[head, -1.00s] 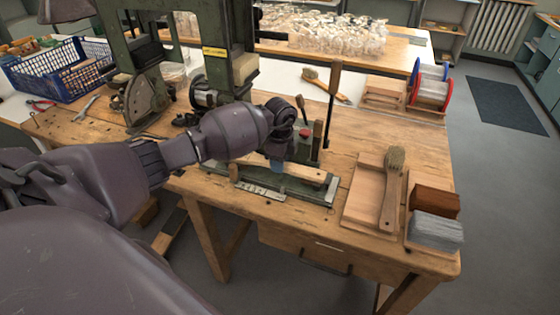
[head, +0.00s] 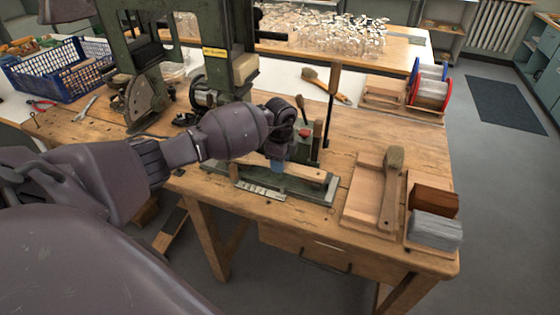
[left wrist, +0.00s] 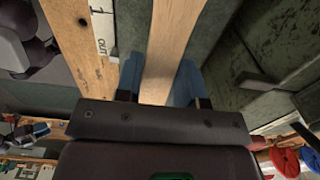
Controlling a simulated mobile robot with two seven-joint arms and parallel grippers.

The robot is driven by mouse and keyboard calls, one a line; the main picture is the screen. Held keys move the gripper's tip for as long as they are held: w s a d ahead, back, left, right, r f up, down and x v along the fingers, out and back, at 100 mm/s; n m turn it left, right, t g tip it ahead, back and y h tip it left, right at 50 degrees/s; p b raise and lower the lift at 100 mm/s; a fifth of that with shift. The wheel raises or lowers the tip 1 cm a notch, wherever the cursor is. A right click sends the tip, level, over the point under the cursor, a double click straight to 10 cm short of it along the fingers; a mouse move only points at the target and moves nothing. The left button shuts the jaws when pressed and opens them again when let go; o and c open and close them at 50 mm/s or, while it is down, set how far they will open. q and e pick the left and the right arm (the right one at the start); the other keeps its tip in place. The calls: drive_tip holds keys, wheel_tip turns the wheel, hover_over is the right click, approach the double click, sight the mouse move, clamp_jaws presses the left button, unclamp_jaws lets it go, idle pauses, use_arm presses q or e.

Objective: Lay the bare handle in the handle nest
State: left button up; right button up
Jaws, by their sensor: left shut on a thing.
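The bare handle (head: 306,172) is a pale wooden bar lying along the green metal handle nest (head: 322,194) at the front of the bench. My left gripper (head: 277,166) comes down over the handle's middle, its blue fingertips shut on the sides. In the left wrist view the handle (left wrist: 172,45) runs between the two blue fingers (left wrist: 158,85). The gripper and wrist hide the handle's middle, and I cannot tell whether it is fully seated. My right gripper is not in view.
A finished brush (head: 391,190) lies on a wooden tray (head: 358,205) to the right, beside a box of brown and grey bristle blocks (head: 436,229). The green tufting machine (head: 230,70) stands behind my left arm. An upright dark lever (head: 331,105) rises behind the nest.

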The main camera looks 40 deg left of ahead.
use_arm(q)
drive_tip(key=shift+f, duration=0.45)
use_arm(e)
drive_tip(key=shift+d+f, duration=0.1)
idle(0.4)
use_arm(q)
drive_tip(key=o, duration=1.5)
drive_tip(key=shift+c, duration=0.2)
drive_tip(key=shift+r, duration=0.1)
drive_tip(key=shift+r+p, duration=0.8)
drive_tip(key=shift+r, duration=0.45)
drive_tip(key=shift+r+p, duration=1.65)
drive_tip(key=shift+r, duration=0.55)
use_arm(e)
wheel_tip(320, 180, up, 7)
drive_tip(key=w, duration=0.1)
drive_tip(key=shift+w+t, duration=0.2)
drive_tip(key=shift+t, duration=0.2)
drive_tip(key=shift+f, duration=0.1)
